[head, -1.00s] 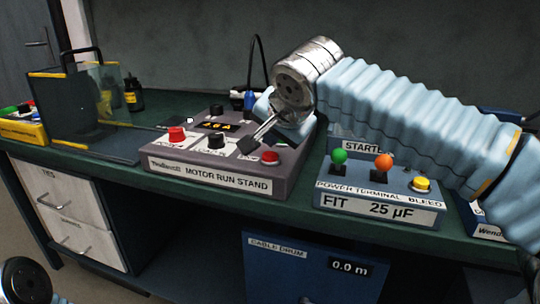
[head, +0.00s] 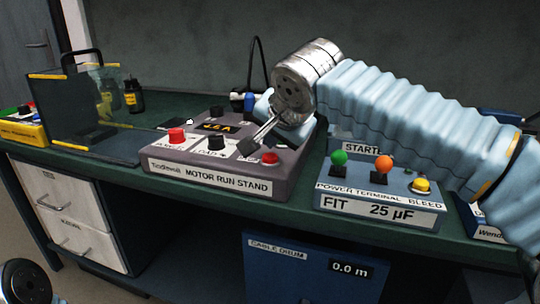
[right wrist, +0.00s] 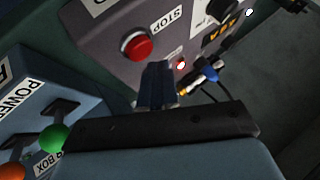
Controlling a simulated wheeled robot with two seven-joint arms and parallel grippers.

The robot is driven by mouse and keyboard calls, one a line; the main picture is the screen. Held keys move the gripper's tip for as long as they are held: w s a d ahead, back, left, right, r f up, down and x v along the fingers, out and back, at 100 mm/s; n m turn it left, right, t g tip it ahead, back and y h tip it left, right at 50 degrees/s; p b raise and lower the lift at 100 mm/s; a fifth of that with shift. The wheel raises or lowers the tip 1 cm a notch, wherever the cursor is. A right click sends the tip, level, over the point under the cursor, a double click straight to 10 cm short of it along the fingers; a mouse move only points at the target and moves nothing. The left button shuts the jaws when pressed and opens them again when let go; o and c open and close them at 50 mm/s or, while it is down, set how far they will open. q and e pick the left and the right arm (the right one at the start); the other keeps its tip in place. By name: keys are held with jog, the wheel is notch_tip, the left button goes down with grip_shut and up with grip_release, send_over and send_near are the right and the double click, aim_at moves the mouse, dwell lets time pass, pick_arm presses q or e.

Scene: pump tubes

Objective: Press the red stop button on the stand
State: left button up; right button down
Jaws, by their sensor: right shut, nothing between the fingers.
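The motor run stand (head: 165,178) sits on the green bench, mid-view. Its red stop button (head: 270,158) is at the right end of its top. In the right wrist view the red stop button (right wrist: 137,44) lies beside a STOP label (right wrist: 166,22). My right gripper (head: 246,148) is shut and empty, slanting down over the stand just left of the stop button. In the right wrist view its fingers (right wrist: 157,86) appear below and right of the button, apart from it in the picture; their height above the stand is hard to judge.
The stand also carries another red button (head: 177,136), a black knob (head: 216,142) and a lit display (head: 216,127). To its right is a blue-grey box (head: 330,202) with green, orange and yellow knobs. A clear yellow-edged guard (head: 80,115) stands left.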

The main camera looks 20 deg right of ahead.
aim_at(272, 157)
dwell(0.7)
jog(key=shift+f+b, duration=0.45)
jog(key=shift+f+b, duration=0.55)
jog(key=shift+f, duration=0.1)
dwell(0.5)
dwell(0.4)
jog(key=shift+r+p, duration=0.9)
jog(key=shift+r, duration=0.2)
notch_tip(272, 157, up, 5)
jog(key=p, duration=0.4)
